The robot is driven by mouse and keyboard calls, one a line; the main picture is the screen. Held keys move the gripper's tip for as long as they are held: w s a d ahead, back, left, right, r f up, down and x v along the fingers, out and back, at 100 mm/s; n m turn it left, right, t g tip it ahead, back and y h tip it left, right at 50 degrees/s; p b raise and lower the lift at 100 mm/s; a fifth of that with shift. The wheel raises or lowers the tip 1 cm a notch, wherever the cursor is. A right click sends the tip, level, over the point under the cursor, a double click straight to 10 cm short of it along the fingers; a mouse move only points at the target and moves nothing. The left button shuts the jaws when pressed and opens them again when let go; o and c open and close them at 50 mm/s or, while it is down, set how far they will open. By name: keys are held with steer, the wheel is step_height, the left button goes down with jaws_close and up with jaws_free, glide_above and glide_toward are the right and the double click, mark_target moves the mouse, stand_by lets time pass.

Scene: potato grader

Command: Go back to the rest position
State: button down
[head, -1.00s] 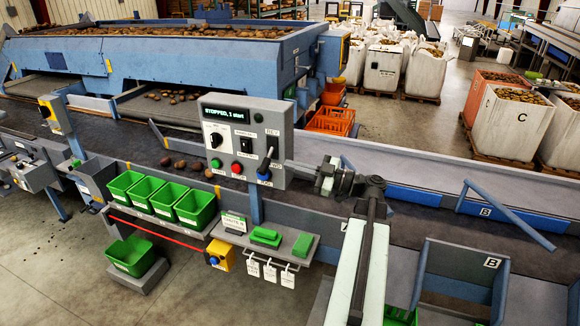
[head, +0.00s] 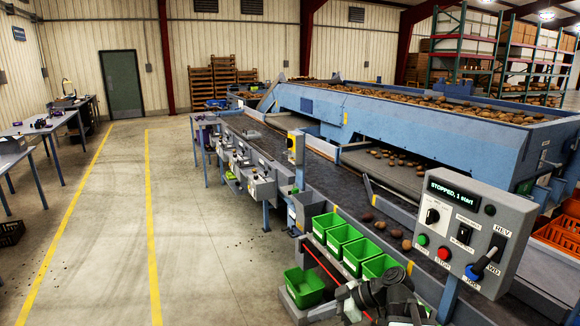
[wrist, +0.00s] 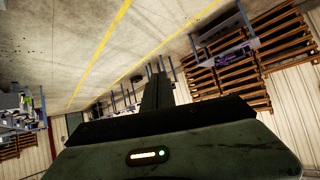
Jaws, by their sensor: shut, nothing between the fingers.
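My gripper (wrist: 157,92) shows in the wrist view with its dark fingers together and nothing between them. Beyond the fingers are open floor and yellow lines. In the head view my folded arm shows at the bottom edge, in front of the green bins and left of the control box (head: 468,235). The fingertips cannot be made out there. The control box has a display reading "STOPPED, 1 start", a green and a red button, a black knob and a blue-tipped lever.
Green bins (head: 343,243) line the front of the dark conveyor (head: 290,160), where several potatoes lie. Another green bin (head: 303,287) sits lower down. The blue grader (head: 400,125) stands behind.

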step_height(320, 180, down, 5)
steer(key=s+a+m+g+h, duration=0.2)
steer(key=s+a+h, duration=0.1)
steer(key=s+d+f+m+h, duration=0.1)
steer(key=d+f+m+h, duration=0.4)
steer(key=d+m, duration=0.6)
steer(key=m+h, duration=0.2)
steer(key=shift+s+d+h, duration=0.3)
steer(key=shift+s+h, duration=0.05)
steer(key=shift+h, duration=0.05)
